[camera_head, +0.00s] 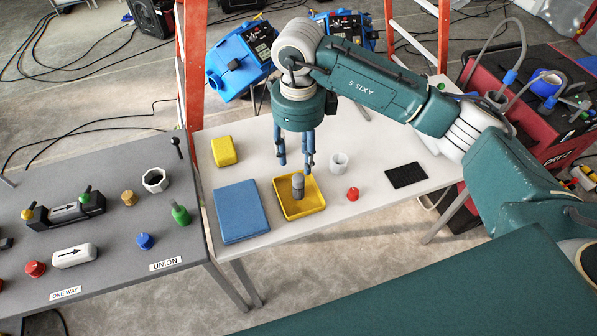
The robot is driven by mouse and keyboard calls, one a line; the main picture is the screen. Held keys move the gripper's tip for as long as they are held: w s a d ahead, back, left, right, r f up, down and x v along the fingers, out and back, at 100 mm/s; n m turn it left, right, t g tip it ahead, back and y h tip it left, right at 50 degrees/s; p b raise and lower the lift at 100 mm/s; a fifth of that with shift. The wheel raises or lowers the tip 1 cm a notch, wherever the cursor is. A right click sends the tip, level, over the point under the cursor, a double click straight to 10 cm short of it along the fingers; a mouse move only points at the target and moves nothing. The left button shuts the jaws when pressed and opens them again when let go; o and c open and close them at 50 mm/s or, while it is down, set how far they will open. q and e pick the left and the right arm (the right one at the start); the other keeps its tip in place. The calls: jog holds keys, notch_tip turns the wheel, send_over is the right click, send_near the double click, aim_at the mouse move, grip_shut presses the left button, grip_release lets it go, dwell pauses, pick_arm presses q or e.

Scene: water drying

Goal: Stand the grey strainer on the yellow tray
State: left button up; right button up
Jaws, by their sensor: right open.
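The grey strainer (298,187) is a small grey cylinder. It stands upright in the yellow tray (301,211), near its middle, on the white table. My right gripper (295,166) points down above the tray, with its blue fingers apart. The fingertips are just above and to either side of the strainer's top; I cannot tell whether they touch it. My left gripper is out of view.
A blue pad (241,211) lies left of the tray, with a yellow sponge (225,151) behind. A white cup-like piece (338,163), a red knob (352,194) and a black mat (407,175) are to the right. A grey bench (110,235) with fittings adjoins left.

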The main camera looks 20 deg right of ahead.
jog(key=shift+r, duration=1.25)
